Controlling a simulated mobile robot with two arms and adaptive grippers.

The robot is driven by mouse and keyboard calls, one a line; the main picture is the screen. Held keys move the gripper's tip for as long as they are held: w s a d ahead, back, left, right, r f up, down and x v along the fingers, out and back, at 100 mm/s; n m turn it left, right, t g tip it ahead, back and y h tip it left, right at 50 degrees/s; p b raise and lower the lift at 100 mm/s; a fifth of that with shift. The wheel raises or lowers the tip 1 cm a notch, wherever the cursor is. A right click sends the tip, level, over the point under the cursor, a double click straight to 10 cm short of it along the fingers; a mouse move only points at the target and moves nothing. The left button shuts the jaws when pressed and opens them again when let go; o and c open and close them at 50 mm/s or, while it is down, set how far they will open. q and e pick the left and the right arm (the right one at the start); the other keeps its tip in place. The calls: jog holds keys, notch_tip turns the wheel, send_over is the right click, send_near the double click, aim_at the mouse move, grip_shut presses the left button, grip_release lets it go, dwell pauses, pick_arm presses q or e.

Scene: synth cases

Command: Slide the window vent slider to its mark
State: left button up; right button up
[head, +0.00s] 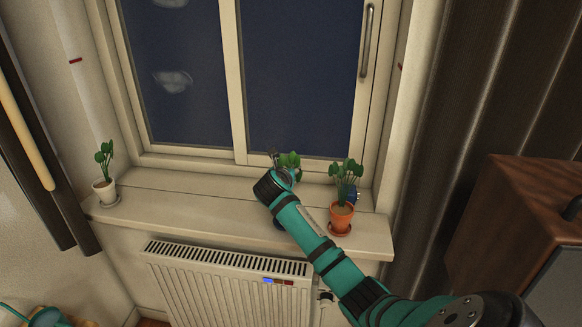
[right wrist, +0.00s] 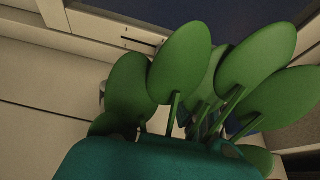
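A pale window frame (head: 235,85) with two dark panes stands above the sill in the head view. A pale strip with small dark slots (right wrist: 130,38) shows at the top of the right wrist view; it may be the vent slider, but I cannot tell. My right gripper (head: 273,160) is at the lower window frame, above the sill, beside a green plant (head: 289,160). Its fingers are small and partly hidden, so open or shut does not show. Broad plant leaves (right wrist: 180,62) cover much of the right wrist view. My left gripper is out of view.
The sill (head: 160,197) holds a white-potted plant (head: 104,188) at left and a plant in an orange pot (head: 341,216) at right, close beside my right arm. A radiator (head: 220,285) is below. A brown cabinet (head: 510,215) and dark curtain (head: 470,110) stand at right.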

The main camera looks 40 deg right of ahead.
aim_at(292, 166)
jog(key=x, duration=0.8)
jog(key=shift+r, duration=0.1)
grip_shut()
